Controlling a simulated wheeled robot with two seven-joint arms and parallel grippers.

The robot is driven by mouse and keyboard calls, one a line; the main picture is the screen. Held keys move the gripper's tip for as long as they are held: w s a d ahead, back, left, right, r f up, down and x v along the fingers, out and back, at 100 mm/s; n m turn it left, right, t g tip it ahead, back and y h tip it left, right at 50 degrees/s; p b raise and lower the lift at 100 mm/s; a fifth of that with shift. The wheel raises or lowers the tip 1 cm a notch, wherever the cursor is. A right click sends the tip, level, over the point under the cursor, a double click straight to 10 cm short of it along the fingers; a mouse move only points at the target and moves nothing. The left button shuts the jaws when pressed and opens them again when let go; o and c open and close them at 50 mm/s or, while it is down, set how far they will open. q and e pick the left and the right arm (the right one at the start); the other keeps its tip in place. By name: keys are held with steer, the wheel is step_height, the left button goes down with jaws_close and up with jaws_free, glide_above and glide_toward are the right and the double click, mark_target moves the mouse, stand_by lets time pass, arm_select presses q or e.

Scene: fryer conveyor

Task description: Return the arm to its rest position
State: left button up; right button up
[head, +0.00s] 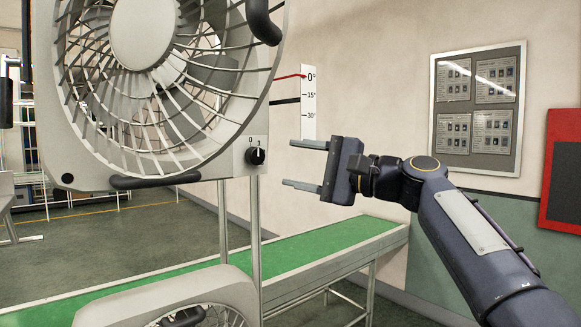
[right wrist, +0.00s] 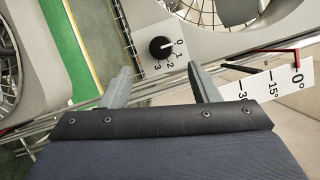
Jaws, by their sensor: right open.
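My right gripper (head: 308,164) is open and empty in the head view, its two fingers pointing left toward the fan. In the right wrist view its fingers (right wrist: 160,88) are spread, with nothing between them. A large grey fan (head: 210,150) stands on the left of the head view. Its black knob (head: 256,156) sits at the lower right corner, left of my fingers and apart from them. The knob also shows in the right wrist view (right wrist: 161,47), beyond the fingertips. My left gripper is not in view.
An angle scale (head: 309,105) with a red pointer (head: 290,76) stands beside the fan, close above my fingers. A green conveyor (head: 320,243) runs below. A second fan (head: 165,300) is low in front. A notice board (head: 478,105) and red panel (head: 564,180) are at right.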

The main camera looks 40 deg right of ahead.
stand_by(0.4)
steer(key=s+a+f+n+g+h, duration=0.1)
steer(key=s+a+f+n+g, duration=0.2)
steer(key=s+f, duration=0.4)
steer(key=s+a+f+n+g+h, duration=0.2)
steer(key=s+a+f+n+g, duration=0.2)
steer(key=f, duration=1.9)
steer(key=s+a+f+n+g+h, duration=0.1)
steer(key=s+a+f+n+g, duration=0.3)
steer(key=s+f, duration=0.7)
steer(key=a+f+n, duration=0.2)
steer(key=a+f, duration=0.2)
steer(key=shift+a+f+n+h, duration=0.35)
steer(key=shift+n+h, duration=0.05)
